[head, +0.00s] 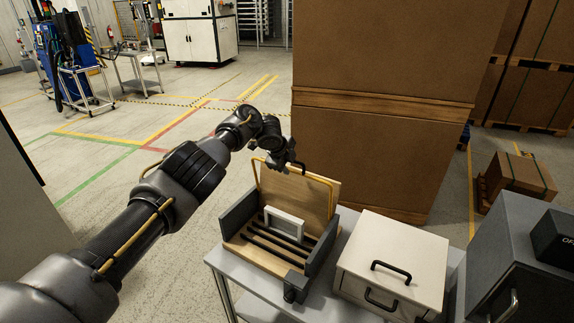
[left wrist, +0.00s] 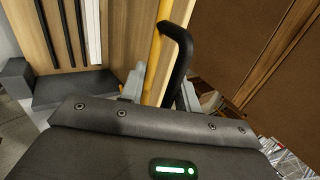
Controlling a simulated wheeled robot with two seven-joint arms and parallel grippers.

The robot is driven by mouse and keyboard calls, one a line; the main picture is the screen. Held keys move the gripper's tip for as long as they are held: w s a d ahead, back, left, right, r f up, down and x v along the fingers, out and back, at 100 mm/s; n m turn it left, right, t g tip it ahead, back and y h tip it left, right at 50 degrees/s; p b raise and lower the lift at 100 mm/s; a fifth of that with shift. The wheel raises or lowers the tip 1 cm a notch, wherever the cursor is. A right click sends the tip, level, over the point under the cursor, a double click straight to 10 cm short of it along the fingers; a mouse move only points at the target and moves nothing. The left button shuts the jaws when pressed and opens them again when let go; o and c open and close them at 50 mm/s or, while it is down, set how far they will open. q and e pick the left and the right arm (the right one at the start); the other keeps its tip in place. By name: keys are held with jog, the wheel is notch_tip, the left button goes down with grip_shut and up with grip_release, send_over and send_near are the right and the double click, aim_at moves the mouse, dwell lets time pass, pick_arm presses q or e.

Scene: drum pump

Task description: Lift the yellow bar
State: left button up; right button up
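The yellow bar (head: 265,166) is a thin bent loop rising at the back of a wooden rack (head: 272,264) on the grey table. In the left wrist view the bar (left wrist: 154,55) runs upright, with a black curved grip (left wrist: 183,50) at its side. My left gripper (head: 289,166) is at the top of the bar, reaching from the left. In the left wrist view its two grey fingertips (left wrist: 162,90) stand apart, with the bar and black grip between them. Whether they touch is hard to tell. My right gripper is not in view.
A white-framed piece (head: 284,224) stands in the rack near dark slats. A white drawer box (head: 392,258) stands to its right, then a dark grey cabinet (head: 520,255). Tall stacked cartons (head: 385,100) rise just behind. Open floor (head: 90,210) lies to the left.

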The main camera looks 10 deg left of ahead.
pick_arm(q)
jog(key=b+v, duration=0.1)
jog(key=v, duration=1)
jog(key=shift+w+f, duration=0.1)
